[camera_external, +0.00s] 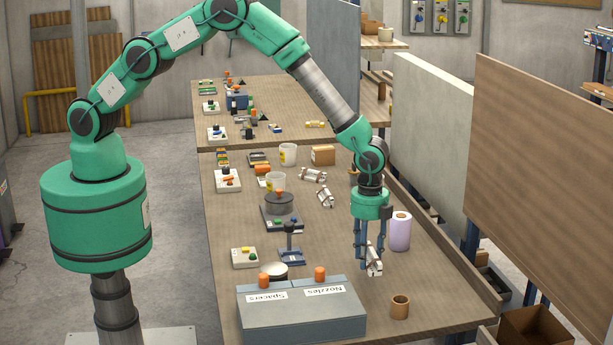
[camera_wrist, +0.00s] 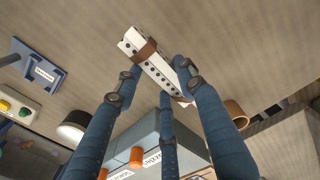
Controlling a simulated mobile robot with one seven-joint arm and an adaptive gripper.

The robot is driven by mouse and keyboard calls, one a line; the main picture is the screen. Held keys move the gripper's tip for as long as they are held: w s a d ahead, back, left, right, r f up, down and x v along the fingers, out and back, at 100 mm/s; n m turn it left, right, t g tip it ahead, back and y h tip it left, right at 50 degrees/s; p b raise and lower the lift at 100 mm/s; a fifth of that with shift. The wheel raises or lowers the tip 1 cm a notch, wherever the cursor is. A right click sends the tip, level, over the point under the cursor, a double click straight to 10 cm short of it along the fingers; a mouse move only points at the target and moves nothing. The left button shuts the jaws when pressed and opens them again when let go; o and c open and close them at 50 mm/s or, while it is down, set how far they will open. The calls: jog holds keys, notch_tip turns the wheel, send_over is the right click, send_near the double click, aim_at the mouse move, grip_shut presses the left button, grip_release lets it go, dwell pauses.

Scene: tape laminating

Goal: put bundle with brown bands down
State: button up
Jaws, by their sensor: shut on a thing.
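A white bundle with brown bands (camera_external: 374,262) hangs tilted between the fingers of my gripper (camera_external: 368,245), over the right part of the wooden table (camera_external: 440,290). In the wrist view the bundle (camera_wrist: 155,68) shows as a pale perforated strip with a brown band near each end. The blue fingers of my gripper (camera_wrist: 160,85) are closed around its sides. I cannot tell whether the bundle's lower end touches the tabletop.
A grey box labelled Spacers and Nozzles (camera_external: 300,315) stands front left of my gripper. A lilac roll (camera_external: 400,232) stands close on the right, and a brown ring (camera_external: 399,306) in front. Two more white bundles (camera_external: 313,175) (camera_external: 325,197) lie farther back. Bare tabletop surrounds the held bundle.

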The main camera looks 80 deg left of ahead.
jog(key=w+a+r, duration=0.2)
jog(key=a+r, duration=0.1)
jog(key=a, duration=1.6)
notch_tip(320, 180, up, 2)
jog(key=b, duration=0.1)
send_over(337, 226)
jog(key=shift+d+r+n, duration=0.1)
jog(key=shift+d+n, duration=0.05)
jog(key=shift+n, duration=0.15)
jog(key=shift+f, duration=3.1)
jog(key=shift+f, duration=0.1)
jog(key=shift+f, duration=1.8)
jog(key=shift+f+b, duration=0.15)
jog(key=shift+b, duration=0.2)
